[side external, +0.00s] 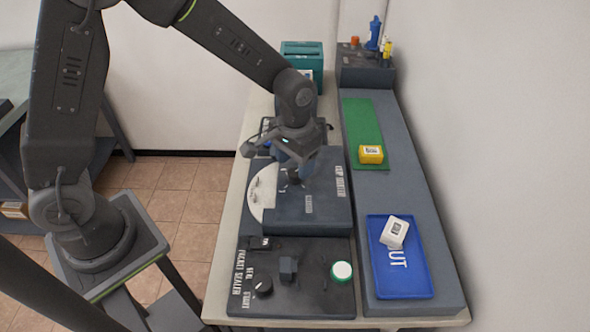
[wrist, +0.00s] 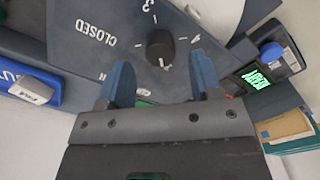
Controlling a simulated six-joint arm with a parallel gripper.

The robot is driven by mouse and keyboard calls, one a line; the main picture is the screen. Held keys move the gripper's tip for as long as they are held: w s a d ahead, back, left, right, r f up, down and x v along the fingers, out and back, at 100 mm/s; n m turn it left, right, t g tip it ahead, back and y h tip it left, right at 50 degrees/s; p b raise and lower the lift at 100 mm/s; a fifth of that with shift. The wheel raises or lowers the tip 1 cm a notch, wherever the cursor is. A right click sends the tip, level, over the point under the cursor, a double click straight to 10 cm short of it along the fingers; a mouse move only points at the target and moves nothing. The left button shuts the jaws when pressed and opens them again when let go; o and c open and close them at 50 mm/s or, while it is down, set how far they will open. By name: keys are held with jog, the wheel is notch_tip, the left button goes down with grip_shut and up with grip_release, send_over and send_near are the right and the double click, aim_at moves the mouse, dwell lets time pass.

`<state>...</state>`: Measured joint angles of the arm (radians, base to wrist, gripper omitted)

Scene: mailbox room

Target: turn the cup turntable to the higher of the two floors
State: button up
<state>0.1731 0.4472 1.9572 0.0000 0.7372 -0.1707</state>
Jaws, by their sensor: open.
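The cup turntable box (side external: 322,205) is dark grey with white lettering, and a pale half-disc (side external: 263,190) shows at its left side. In the wrist view, a black knob (wrist: 160,48) stands on its grey panel (wrist: 85,65), with white marks around it and the word CLOSED beside it. I cannot tell which mark the knob points to. My gripper (wrist: 162,72) is open, its two blue fingers pointing toward the knob, one to each side. I cannot tell whether they touch it. In the side view my gripper (side external: 292,177) is low over the box and hides the knob.
A small green-lit display (wrist: 257,78) and a blue button (wrist: 272,52) sit at right. A packet sealer panel (side external: 300,290) with a green-and-white button lies in front. A blue tray (side external: 412,288) holds a white box (side external: 394,232). A yellow box (side external: 371,154) is on a green mat (side external: 362,118).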

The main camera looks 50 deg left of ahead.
aim_at(295, 172)
jog(key=shift+f, duration=1.55)
grip_shut()
